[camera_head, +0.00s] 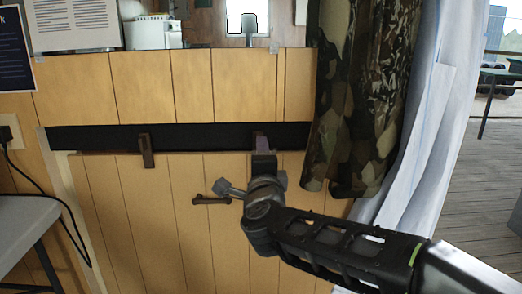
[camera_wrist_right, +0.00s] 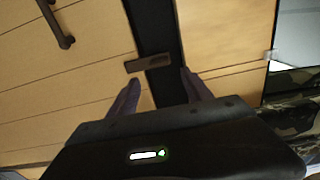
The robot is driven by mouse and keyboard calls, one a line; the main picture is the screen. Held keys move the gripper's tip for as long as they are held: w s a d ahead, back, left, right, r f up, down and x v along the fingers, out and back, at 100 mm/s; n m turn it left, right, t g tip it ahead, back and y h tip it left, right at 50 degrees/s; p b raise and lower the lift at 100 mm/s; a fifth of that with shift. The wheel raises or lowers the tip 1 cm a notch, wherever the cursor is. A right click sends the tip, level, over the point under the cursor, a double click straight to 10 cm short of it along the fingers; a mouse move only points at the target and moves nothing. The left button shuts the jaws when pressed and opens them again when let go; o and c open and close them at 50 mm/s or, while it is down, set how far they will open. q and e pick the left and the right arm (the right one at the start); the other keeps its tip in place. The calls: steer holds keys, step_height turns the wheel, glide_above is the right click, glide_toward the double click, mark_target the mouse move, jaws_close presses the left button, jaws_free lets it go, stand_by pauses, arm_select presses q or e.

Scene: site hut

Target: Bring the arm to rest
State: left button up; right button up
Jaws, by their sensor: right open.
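My right arm reaches in from the right in the head view, and its gripper (camera_head: 262,143) is at the black strip (camera_head: 215,137) on the wood-panelled wall. In the right wrist view the two purplish fingers (camera_wrist_right: 162,88) stand apart with nothing held between them. A brown peg (camera_wrist_right: 148,63) on the black strip lies just beyond the fingertips; I cannot tell whether they touch it. My left gripper is in neither view.
A second brown peg (camera_head: 146,150) is on the strip to the left. A dark handle-like piece (camera_head: 212,200) is on the panel below. A camouflage cloth (camera_head: 350,100) and a pale curtain (camera_head: 425,140) hang close to the right. A grey table (camera_head: 25,225) stands at left.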

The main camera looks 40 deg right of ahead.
stand_by(0.6)
